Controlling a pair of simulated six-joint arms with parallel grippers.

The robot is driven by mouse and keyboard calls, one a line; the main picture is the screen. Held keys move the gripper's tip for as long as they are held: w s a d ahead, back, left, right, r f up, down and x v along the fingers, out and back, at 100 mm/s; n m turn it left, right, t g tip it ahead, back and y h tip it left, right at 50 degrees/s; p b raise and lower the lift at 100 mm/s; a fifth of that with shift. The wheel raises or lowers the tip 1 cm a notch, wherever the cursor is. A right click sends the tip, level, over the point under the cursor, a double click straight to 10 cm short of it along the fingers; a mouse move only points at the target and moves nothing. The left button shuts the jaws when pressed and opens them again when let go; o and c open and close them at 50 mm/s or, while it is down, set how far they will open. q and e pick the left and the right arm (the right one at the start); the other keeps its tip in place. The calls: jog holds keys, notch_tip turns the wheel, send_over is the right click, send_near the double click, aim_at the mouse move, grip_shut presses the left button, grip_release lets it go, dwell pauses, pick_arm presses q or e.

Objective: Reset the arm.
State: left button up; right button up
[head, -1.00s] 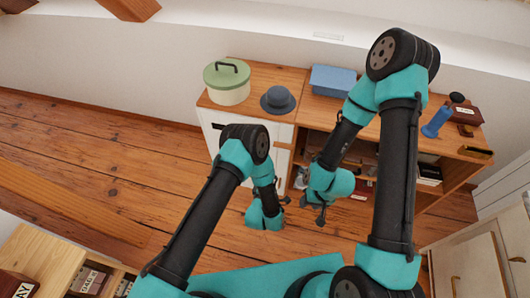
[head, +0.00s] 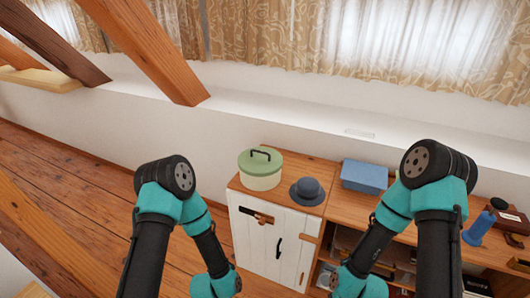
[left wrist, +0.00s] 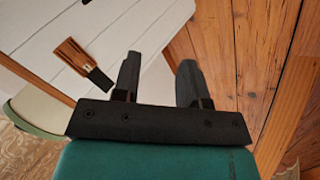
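My left arm (head: 160,220) and right arm (head: 435,210) are both raised and bent in the head view, with their wrists pointing down towards the cabinets. In the left wrist view my left gripper (left wrist: 160,80) has its two black fingers apart with nothing between them. A white cabinet door with a wood-and-black fitting (left wrist: 85,62) lies beyond the fingers. My right gripper is mostly hidden at the bottom of the head view, near the right wrist (head: 350,284), and its fingers cannot be made out.
Wooden beams (head: 150,50) slant overhead; floor (head: 60,165) is open at left.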

pick_arm(q)
jog(key=s+a+r+m+g, duration=0.2)
jog(key=s+a, duration=0.3)
jog(key=s, duration=0.1)
jog(key=s+a+r+m+g, duration=0.1)
jog(key=s+a+r+g, duration=0.2)
jog(key=s+a, duration=0.2)
jog(key=shift+s+m+g, duration=0.3)
jog(key=shift+s+m, duration=0.1)
jog(key=shift+s, duration=0.45)
jog(key=shift+r, duration=0.1)
